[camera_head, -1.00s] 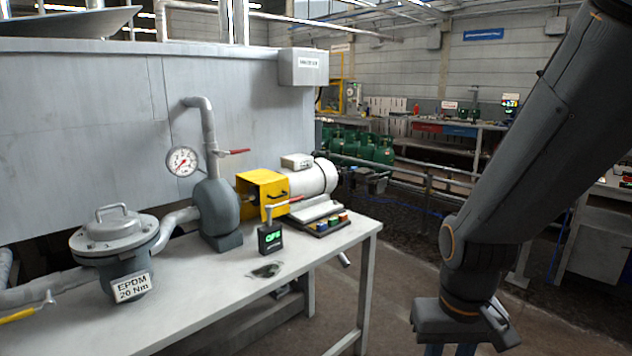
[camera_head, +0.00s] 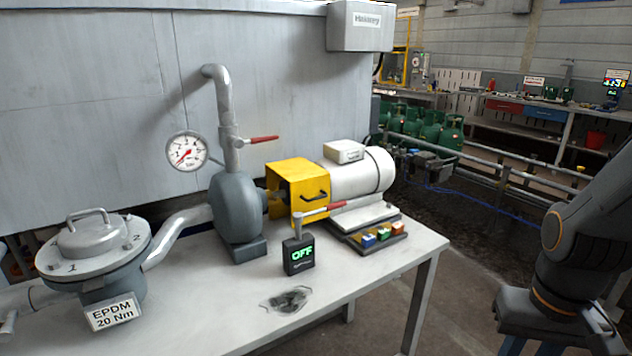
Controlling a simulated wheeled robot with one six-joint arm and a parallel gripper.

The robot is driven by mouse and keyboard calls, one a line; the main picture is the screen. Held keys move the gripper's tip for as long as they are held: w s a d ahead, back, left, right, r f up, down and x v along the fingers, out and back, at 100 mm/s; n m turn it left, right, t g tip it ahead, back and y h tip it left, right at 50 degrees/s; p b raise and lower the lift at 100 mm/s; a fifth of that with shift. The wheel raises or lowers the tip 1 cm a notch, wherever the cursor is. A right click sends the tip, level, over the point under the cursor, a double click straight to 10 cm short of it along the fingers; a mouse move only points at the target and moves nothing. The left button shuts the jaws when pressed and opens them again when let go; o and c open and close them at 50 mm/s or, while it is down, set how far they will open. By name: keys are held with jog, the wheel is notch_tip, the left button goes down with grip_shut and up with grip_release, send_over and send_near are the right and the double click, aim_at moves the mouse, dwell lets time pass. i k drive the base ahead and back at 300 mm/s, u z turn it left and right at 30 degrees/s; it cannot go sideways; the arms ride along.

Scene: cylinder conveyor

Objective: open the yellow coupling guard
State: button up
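The yellow coupling guard (camera_head: 288,178) is a box-shaped cover between the grey pump (camera_head: 237,208) and the white motor (camera_head: 362,175) on the bench. It sits down over the coupling, with a dark handle (camera_head: 314,196) on its front face. My gripper (camera_head: 510,346) is at the lower right, well away from the guard and off the bench. Its fingers are cut off by the bottom edge, so its opening cannot be told.
The bench top (camera_head: 350,291) is clear at the front right, apart from a dark stain (camera_head: 287,299). A filter housing (camera_head: 95,247) stands at left and a pressure gauge (camera_head: 187,151) behind. Open floor separates bench and arm.

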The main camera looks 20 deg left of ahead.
aim_at(309, 183)
jog(key=u, duration=0.35)
jog(key=i, duration=0.6)
jog(key=u, duration=1.2)
jog(key=i, duration=0.55)
jog(key=u, duration=0.55)
